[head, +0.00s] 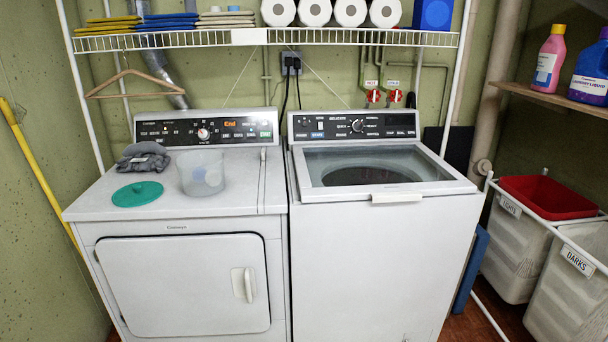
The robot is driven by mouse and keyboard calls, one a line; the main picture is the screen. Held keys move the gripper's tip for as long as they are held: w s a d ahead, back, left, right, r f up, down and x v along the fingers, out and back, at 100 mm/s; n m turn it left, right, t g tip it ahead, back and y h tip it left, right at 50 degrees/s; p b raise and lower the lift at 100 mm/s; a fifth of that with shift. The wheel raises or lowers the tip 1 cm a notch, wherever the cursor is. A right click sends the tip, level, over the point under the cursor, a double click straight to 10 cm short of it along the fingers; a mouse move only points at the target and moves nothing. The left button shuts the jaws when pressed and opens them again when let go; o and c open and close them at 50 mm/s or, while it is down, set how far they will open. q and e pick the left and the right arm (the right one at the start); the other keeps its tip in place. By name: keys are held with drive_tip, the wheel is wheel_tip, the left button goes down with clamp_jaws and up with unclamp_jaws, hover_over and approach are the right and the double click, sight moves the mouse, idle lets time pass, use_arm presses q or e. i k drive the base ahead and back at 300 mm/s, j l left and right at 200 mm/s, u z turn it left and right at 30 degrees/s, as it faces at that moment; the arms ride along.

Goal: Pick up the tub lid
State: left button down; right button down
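Neither of my grippers shows in the head view.
Folded grey cloth (143,158) lies behind the lid. The washer (385,250) stands at right, its glass lid closed. A wire shelf (190,38) with a hanging wooden hanger (135,78) spans above. Hampers (515,240) stand at far right. The dryer's front top is clear.

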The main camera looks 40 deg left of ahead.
sight(138, 194)
drive_tip(key=u, duration=1.75)
